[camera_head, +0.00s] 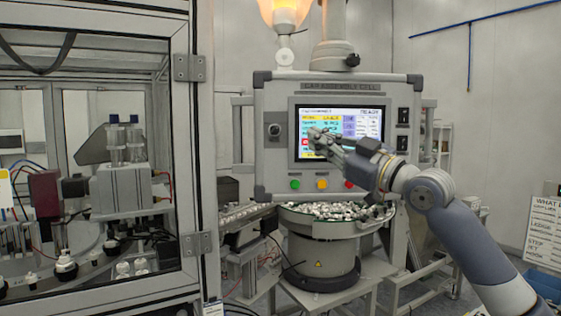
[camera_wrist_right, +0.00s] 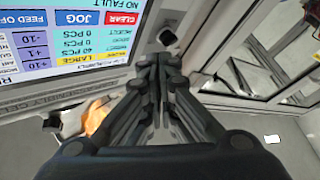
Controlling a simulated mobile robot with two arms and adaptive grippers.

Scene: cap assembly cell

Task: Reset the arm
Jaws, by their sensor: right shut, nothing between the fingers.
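My right gripper (camera_head: 320,140) is shut and empty. It is raised in front of the lit touchscreen (camera_head: 338,112) of the control panel, on the end of my blue-grey right arm, and covers part of the screen. I cannot tell whether it touches the screen. In the right wrist view the closed fingers (camera_wrist_right: 160,68) point toward the panel, beside the screen's edge (camera_wrist_right: 68,35). My left gripper is not in view.
Below the panel's green (camera_head: 295,184), yellow and red buttons stands a bowl feeder (camera_head: 320,250) full of small white parts. A framed glass enclosure (camera_head: 190,130) with machinery fills the left. A sign (camera_head: 544,232) stands at the far right.

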